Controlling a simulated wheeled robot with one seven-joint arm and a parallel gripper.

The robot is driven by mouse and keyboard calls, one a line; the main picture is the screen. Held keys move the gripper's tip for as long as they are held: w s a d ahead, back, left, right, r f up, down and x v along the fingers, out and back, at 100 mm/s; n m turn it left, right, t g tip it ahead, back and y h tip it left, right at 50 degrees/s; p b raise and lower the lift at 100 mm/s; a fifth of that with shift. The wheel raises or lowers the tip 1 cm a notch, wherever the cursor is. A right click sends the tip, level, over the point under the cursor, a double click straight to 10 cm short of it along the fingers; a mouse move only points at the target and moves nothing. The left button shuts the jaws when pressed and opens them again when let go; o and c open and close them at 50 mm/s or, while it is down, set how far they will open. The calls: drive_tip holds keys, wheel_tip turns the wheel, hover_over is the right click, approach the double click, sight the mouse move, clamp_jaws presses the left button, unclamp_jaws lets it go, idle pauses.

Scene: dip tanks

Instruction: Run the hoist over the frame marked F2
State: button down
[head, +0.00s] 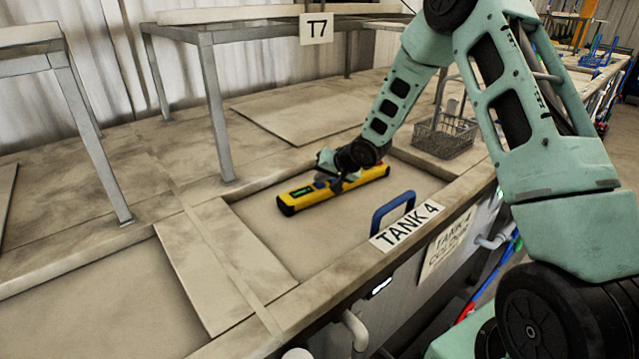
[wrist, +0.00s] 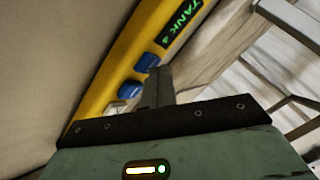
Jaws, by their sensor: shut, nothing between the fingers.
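A yellow hoist control box (head: 298,198) with black ends lies slanted over the Tank 4 opening in the head view. In the wrist view the box (wrist: 112,72) has a dark display (wrist: 180,22) with green text reading TANK 4. Two blue buttons (wrist: 146,62) (wrist: 129,90) and a pale one (wrist: 115,107) are on its face. My gripper (head: 338,184) is shut and empty at the box. Its fingertips (wrist: 154,82) appear beside the upper blue button; I cannot tell whether they touch it. The hoist and the marked frame cannot be made out.
A TANK 4 sign (head: 407,226) and a blue handle (head: 393,210) are at the tank's front rim. A wire basket (head: 445,137) stands at the right. A grey metal stand (head: 213,100) and a T7 sign (head: 317,28) are behind. A flat cover (head: 300,112) lies at the back.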

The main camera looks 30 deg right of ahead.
sight(322, 186)
drive_tip(key=shift+r+p, duration=0.85)
drive_tip(key=shift+p, duration=0.05)
drive_tip(key=shift+r, duration=0.1)
wheel_tip(322, 186, up, 5)
drive_tip(key=p, duration=0.4)
drive_tip(key=shift+p, duration=0.4)
